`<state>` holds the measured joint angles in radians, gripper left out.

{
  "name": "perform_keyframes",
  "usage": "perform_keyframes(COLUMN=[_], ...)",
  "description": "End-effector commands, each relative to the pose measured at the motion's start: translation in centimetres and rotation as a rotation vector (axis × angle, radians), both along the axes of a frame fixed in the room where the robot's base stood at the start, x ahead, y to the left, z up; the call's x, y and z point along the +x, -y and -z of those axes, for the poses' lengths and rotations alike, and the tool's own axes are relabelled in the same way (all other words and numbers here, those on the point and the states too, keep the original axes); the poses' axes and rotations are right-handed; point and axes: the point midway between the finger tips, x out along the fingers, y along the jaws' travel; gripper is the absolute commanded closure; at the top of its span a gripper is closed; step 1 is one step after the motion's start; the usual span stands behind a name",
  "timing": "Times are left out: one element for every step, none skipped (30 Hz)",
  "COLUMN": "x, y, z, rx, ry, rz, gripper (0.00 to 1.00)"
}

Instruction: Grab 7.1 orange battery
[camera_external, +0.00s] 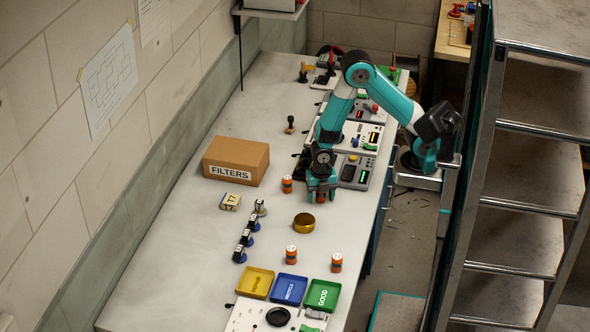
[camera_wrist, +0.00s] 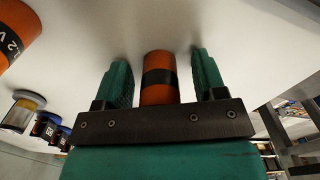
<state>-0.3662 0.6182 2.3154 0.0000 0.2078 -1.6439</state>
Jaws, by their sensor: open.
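My gripper (camera_external: 321,192) is low over the bench, its fingers pointing down. In the wrist view my gripper (camera_wrist: 162,62) is open, with one green finger on each side of an orange battery (camera_wrist: 158,92) with a black band. A gap shows on both sides, and no readable label faces the camera. This battery is mostly hidden by the gripper in the external view. Another orange battery (camera_wrist: 22,38) at the upper left of the wrist view has a label partly cut off, ending in "2 V". More orange batteries (camera_external: 287,184), (camera_external: 291,254), (camera_external: 336,262) stand upright; their labels are too small to read.
A brass ring (camera_external: 304,223) lies just in front of my gripper. A FILTERS box (camera_external: 237,161) stands to the left, near several dark cylinders (camera_external: 247,236). Yellow (camera_external: 255,282), blue (camera_external: 289,289) and green (camera_external: 322,294) trays lie at the front. Instrument panels line the right edge behind.

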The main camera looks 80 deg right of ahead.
Motion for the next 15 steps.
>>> perform_keyframes(x=[0.01,0.01,0.01,0.02,0.02,0.02,0.02,0.01,0.01,0.01,0.02,0.02,0.02,0.02,0.02], y=[0.00,0.00,0.00,-0.01,-0.01,-0.01,-0.01,0.00,0.00,0.00,-0.01,-0.01,-0.01,-0.01,-0.01], z=[-0.02,-0.02,-0.02,-0.03,-0.03,-0.03,-0.04,-0.04,-0.04,-0.04,-0.06,-0.06,-0.06,-0.06,-0.06], rx=[0.000,0.000,0.000,0.000,0.000,0.000,0.000,0.000,0.000,0.000,0.000,0.000,0.000,0.000,0.000], ry=[0.000,0.000,0.000,0.000,0.000,0.000,0.000,0.000,0.000,0.000,0.000,0.000,0.000,0.000,0.000], rz=[0.000,0.000,0.000,0.000,0.000,0.000,0.000,0.000,0.000,0.000,0.000,0.000,0.000,0.000,0.000], gripper=[0.36,0.36,0.45,0.52,0.58,0.68,0.75,0.81,0.91,0.92,0.92,0.92,0.92,0.92,0.92])
